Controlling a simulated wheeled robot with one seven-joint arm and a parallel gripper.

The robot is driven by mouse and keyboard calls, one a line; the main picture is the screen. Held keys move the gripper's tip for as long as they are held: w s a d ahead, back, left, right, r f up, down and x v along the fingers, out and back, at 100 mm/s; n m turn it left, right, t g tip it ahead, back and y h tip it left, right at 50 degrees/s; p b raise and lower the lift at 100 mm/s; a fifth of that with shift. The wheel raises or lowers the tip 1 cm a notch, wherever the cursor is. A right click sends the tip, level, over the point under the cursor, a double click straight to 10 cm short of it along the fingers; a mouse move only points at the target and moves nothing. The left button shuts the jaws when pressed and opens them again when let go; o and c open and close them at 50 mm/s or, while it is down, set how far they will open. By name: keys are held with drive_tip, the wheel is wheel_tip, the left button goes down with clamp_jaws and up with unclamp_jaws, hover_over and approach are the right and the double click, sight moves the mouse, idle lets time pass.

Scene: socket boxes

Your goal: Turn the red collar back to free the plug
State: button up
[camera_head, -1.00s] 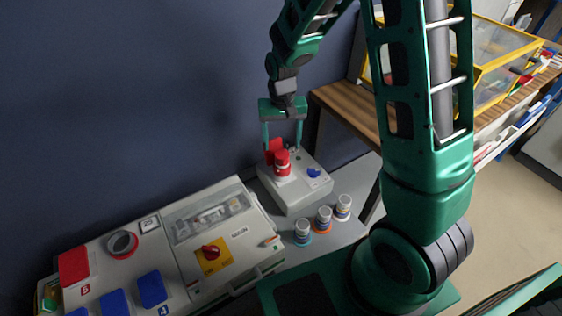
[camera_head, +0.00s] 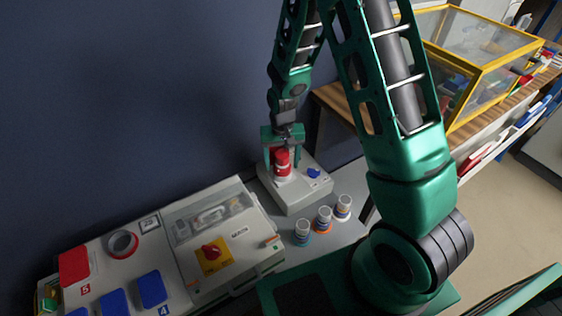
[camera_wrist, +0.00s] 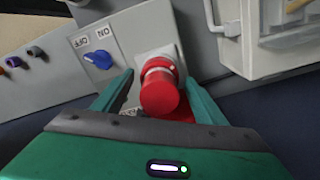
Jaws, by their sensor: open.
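The red plug with its red collar (camera_head: 282,163) stands upright on the small grey socket box (camera_head: 300,195). In the wrist view the red plug and collar (camera_wrist: 160,88) sit on a pale square base, with a white band between the red parts. My gripper (camera_head: 282,162) has come down over the plug from above. In the wrist view its two green fingers (camera_wrist: 158,92) are open, one on each side of the plug. I cannot tell whether either finger touches it. A blue switch (camera_head: 313,172) sits beside the plug; in the wrist view it lies near ON and OFF labels.
Several small banded plugs (camera_head: 323,218) stand in front of the socket box. A large grey panel (camera_head: 215,245) with a red rotary switch lies to the left. A wooden shelf (camera_head: 335,97) with a yellow-framed case (camera_head: 480,75) is at the right. The dark wall is close behind.

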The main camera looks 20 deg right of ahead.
drive_tip(key=c, duration=1)
drive_tip(key=shift+c, duration=0.2)
drive_tip(key=shift+n, duration=0.3)
drive_tip(key=n, duration=0.5)
drive_tip(key=shift+a, duration=0.1)
drive_tip(key=n, duration=0.6)
drive_tip(key=shift+n, duration=0.3)
drive_tip(key=o, duration=1)
drive_tip(key=shift+o, duration=0.2)
